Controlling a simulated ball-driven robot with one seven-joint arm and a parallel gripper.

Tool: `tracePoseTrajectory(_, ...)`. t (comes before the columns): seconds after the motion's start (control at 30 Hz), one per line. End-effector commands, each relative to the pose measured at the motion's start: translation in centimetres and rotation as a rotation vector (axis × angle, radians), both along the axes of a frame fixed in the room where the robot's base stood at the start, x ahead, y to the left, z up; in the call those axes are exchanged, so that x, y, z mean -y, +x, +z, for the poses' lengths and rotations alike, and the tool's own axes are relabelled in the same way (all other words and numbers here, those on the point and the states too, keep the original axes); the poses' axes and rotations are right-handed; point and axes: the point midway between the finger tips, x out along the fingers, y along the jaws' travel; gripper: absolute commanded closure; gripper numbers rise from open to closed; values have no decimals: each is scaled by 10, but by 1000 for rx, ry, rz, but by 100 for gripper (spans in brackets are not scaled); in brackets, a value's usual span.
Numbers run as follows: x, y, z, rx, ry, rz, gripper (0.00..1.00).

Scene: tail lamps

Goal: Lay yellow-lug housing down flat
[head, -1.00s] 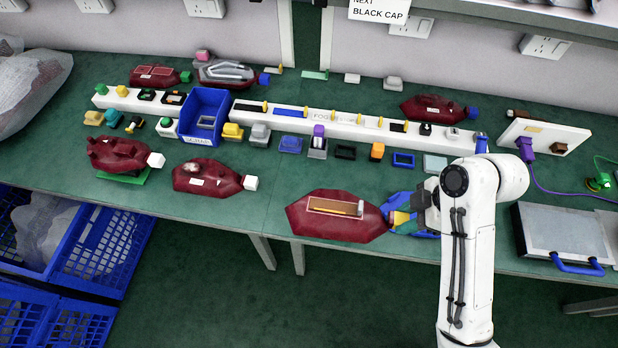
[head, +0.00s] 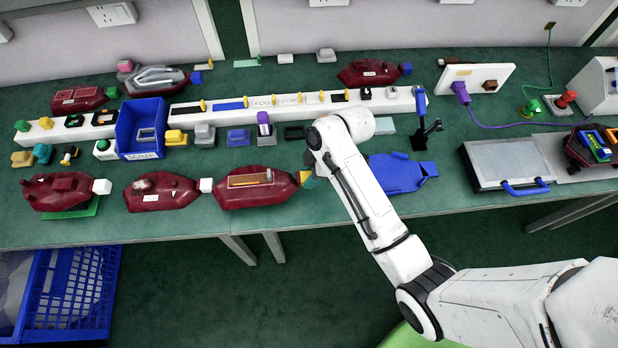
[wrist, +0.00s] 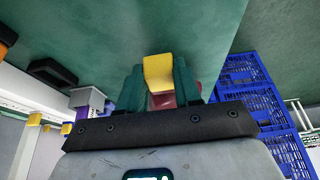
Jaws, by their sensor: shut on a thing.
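The yellow-lug housing is a dark red body (head: 256,190) with a tan-framed recess on its upper face. It is at the front of the green bench, right of a white-lug housing (head: 160,192). My gripper (head: 309,181) is at its right end, partly hidden by my arm. In the wrist view the green fingers (wrist: 160,86) are shut on the yellow lug (wrist: 158,70), with a little dark red showing below it. The housing's recess faces up; I cannot tell if its underside fully touches the bench.
A blue housing-shaped mat (head: 402,174) lies right of my arm. A blue scrap bin (head: 142,130) and a white rail (head: 300,108) with small parts stand behind. A grey case (head: 508,163) is at right. Another white-lug housing (head: 62,191) sits at far left.

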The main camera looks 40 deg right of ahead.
Motion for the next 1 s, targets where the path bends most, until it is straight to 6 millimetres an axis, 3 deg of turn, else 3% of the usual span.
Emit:
tracePoseTrajectory(0.3,-2,5,-33,-2,0,-1,100)
tracePoseTrajectory(0.53,-2,4,-37,-1,-1,0,100)
tracePoseTrajectory(0.57,-2,4,-37,-2,-1,0,65)
tracePoseTrajectory(0.87,-2,4,-37,-1,-1,0,36)
tracePoseTrajectory(1.0,-2,4,-37,-1,-1,0,36)
